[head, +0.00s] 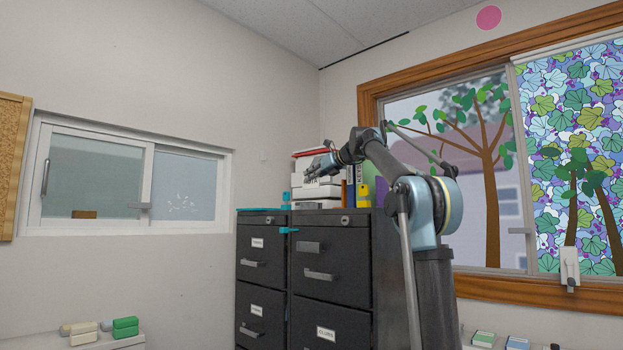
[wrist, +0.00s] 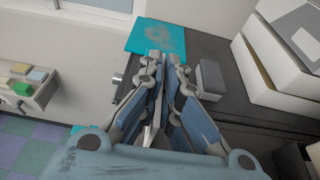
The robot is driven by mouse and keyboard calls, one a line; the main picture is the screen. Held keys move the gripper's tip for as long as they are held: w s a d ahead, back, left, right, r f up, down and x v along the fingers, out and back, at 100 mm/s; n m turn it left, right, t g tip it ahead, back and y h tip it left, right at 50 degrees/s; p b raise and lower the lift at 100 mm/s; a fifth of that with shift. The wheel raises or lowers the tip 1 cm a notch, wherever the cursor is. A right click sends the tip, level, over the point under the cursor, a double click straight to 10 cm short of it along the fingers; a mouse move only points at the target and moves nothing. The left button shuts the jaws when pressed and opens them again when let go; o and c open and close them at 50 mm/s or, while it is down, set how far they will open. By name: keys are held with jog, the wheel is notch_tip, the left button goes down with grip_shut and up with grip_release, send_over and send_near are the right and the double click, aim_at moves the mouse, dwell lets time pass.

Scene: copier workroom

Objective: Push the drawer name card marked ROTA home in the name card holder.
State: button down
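The dark filing cabinet (head: 330,270) stands below the window, with card holders on its drawer fronts. Its upper right drawer has a grey holder (head: 310,247) with no white card that I can make out. White cards show on the upper left drawer (head: 257,242), the lower left drawer (head: 256,310) and the lower right drawer (head: 326,333), which seems to read CLUBS. I cannot read ROTA on any card. My gripper (head: 312,172) is above the cabinet top, apart from the drawer fronts. In the wrist view its fingers (wrist: 166,60) come together with nothing seen between them.
White boxes (wrist: 282,75) and a small grey block (wrist: 209,80) are on the cabinet top. A teal sheet (wrist: 156,37) lies at its far end. A small teal piece (head: 288,230) sticks out at the cabinet front. A low shelf (head: 100,342) stands left.

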aim_at(311, 186)
jog(key=shift+f, duration=2.3)
jog(key=shift+s+f, duration=0.1)
jog(key=shift+f, duration=1.65)
jog(key=c, duration=1.7)
grip_release()
jog(key=shift+d, duration=0.1)
jog(key=v, duration=1.1)
jog(key=shift+s+d+r, duration=0.2)
jog(key=shift+d, duration=0.1)
